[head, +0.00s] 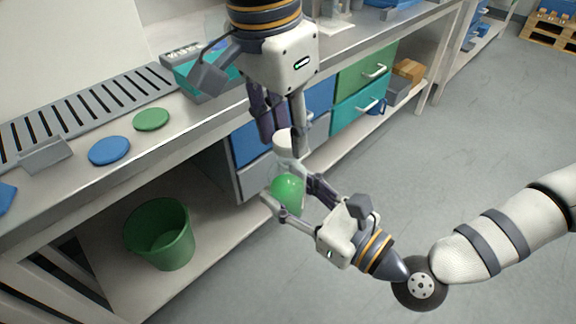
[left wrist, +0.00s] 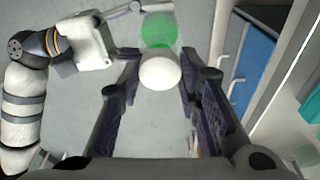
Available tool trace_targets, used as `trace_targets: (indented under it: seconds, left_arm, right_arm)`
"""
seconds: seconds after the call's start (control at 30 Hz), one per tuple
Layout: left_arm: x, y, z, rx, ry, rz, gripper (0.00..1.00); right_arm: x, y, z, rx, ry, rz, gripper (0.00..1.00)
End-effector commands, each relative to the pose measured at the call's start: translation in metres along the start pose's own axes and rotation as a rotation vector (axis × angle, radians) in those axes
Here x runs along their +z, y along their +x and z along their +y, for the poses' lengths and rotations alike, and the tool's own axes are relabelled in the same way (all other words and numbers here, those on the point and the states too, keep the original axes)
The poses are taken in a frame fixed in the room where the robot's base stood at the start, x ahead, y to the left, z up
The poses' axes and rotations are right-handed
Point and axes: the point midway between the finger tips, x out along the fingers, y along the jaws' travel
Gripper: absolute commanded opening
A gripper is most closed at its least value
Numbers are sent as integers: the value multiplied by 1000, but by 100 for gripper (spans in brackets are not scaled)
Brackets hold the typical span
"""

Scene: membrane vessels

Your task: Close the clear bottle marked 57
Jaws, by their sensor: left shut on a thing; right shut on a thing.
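The bottle (head: 287,190) is see-through with a green lower part, held in the air in front of the bench. No marking on it is readable. My right gripper (head: 290,196) is shut on its body from the lower right. A white rounded cap (head: 284,138) is directly above the bottle, and my left gripper (head: 291,152) reaches down and is shut on it. In the left wrist view the cap (left wrist: 160,72) sits between the fingers, with the green bottle (left wrist: 159,30) just beyond. I cannot tell whether cap and bottle touch.
The bench (head: 185,122) carries a blue disc (head: 109,151), a green disc (head: 151,119), a slotted grey rack (head: 85,108) and a teal tray (head: 190,80). A green bucket (head: 160,235) stands on the lower shelf. Drawers (head: 358,105) lie behind the grippers.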

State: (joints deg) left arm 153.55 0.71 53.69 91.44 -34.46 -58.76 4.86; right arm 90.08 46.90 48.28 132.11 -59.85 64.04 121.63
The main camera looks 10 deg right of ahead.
Motion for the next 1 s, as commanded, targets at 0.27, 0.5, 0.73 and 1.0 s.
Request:
trace_targets:
  seconds: [0.27, 0.5, 0.73, 1.0]
  left_arm:
    - [0, 0, 0, 0, -1, -1, 21]
    - [2, 11, 0, 0, -1, -2, 21]
    - [3, 19, 0, 0, -1, -2, 21]
    - [3, 18, 0, 0, -1, -2, 21]
  right_arm:
    - [0, 0, 0, 0, 0, -2, 0]
    - [0, 0, 0, 0, 0, -1, 0]
    - [1, 0, 0, 0, 0, -2, 0]
    - [1, 0, 0, 0, 0, -2, 0]
